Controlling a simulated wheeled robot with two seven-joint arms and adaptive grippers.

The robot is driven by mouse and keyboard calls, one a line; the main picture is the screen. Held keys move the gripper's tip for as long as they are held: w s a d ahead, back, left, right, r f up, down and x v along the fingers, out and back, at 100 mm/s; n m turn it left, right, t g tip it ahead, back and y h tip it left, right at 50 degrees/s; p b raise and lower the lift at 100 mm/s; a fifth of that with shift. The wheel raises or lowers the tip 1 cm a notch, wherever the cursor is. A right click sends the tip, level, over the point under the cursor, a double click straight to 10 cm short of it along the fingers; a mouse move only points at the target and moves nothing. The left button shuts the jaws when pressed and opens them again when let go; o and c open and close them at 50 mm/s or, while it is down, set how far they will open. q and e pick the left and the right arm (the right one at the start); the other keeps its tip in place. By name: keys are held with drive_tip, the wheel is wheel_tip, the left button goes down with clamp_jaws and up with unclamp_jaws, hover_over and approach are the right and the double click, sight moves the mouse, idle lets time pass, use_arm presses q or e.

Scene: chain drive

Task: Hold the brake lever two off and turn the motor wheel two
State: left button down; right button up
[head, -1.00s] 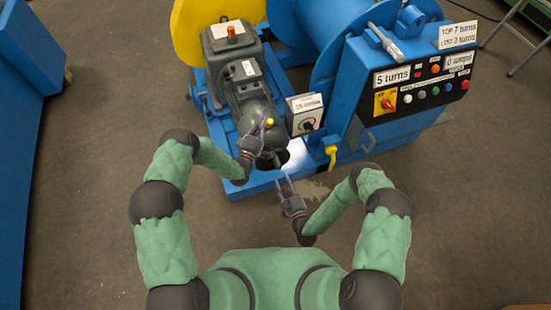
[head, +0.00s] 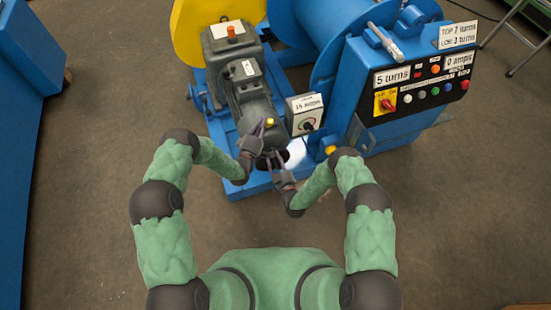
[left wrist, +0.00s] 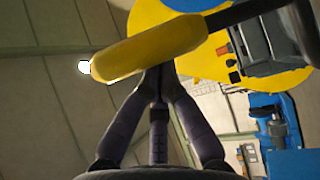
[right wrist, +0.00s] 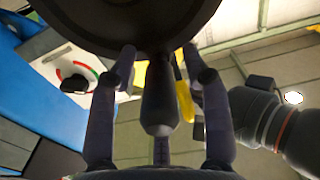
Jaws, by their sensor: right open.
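The grey motor (head: 244,85) lies on the blue frame. Beside its lower end, the brake lever's yellow end (head: 270,121) shows at my left gripper (head: 265,128). In the left wrist view, the yellow handle (left wrist: 150,50) crosses in front of my left fingertips, which are brought together and touch or nearly touch it. The handle does not appear clasped between them. My right gripper (head: 275,163) is at the dark motor wheel, mostly hidden in the head view. In the right wrist view, the wheel's black disc (right wrist: 130,15) is close, and its dark knob (right wrist: 160,100) sits between my open fingers.
A box with a dial (head: 303,113) stands just right of the motor. The blue control cabinet (head: 400,100) with buttons and labels is farther right. A second yellow lever end (head: 330,149) shows beside my right arm. The floor in front is clear.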

drive_tip(key=shift+w+a, duration=0.15)
drive_tip(key=shift+w, duration=0.15)
drive_tip(key=shift+c, duration=0.3)
clamp_jaws()
